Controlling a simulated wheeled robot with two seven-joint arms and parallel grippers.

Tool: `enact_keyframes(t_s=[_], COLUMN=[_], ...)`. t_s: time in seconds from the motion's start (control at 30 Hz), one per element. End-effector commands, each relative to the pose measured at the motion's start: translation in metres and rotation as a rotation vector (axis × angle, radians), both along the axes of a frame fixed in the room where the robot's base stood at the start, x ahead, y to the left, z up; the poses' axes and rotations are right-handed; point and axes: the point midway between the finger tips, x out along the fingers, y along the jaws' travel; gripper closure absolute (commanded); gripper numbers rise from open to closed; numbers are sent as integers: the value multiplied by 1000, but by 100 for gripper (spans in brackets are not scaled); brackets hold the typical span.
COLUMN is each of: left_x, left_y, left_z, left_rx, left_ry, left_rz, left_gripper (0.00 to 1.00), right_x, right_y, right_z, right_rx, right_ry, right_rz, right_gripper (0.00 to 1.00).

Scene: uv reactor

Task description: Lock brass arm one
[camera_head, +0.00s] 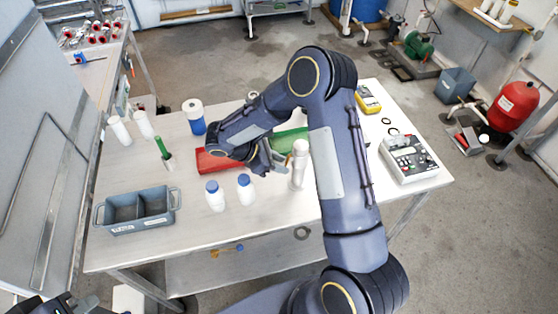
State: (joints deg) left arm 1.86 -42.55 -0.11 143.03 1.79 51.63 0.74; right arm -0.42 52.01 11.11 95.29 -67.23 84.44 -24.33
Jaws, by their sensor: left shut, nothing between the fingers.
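I cannot make out a brass arm clearly in this view. My right arm rises from the bottom right and bends over the table. Its gripper (272,163) is low over the table, between the red tray and a pale upright cylinder (298,165). Its fingers are small and partly hidden, so I cannot tell whether they are open or touching the cylinder. My left gripper (62,305) shows only in part at the bottom left corner, shut and empty, away from the table items.
The white table (160,258) holds a red tray (212,163), a green tray (292,139), two blue-capped bottles (215,196), a grey two-compartment bin (137,211) and a grey meter (408,158). A red tank (512,106) stands right. The table's front edge is clear.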

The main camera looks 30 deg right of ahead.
Motion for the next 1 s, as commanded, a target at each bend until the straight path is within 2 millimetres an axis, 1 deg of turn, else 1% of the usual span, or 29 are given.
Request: enact_keyframes(t_s=[0.2,0.23,0.47,0.63,0.83,0.9,1.0], left_x=[0,0,0,0,0,0,0], left_y=[0,0,0,0,0,0,0], left_z=[0,0,0,-1,-28,-34,-37], left_rx=[0,0,0,0,0,0,0], left_ry=[0,0,0,0,0,0,0], left_rz=[0,0,0,0,0,0,0], left_gripper=[100,100,100,100,100,100,100], right_x=[0,0,0,0,0,-1,-1], right_y=[-1,-1,-1,0,-2,-3,-4], right_z=[-1,-1,-1,-1,-12,-13,-10], right_rx=[0,0,0,-4,-138,-192,-236], right_ry=[0,0,-1,1,29,43,52], right_rz=[0,0,-1,0,4,4,1], right_gripper=[68,70,100,100,100,100,100])
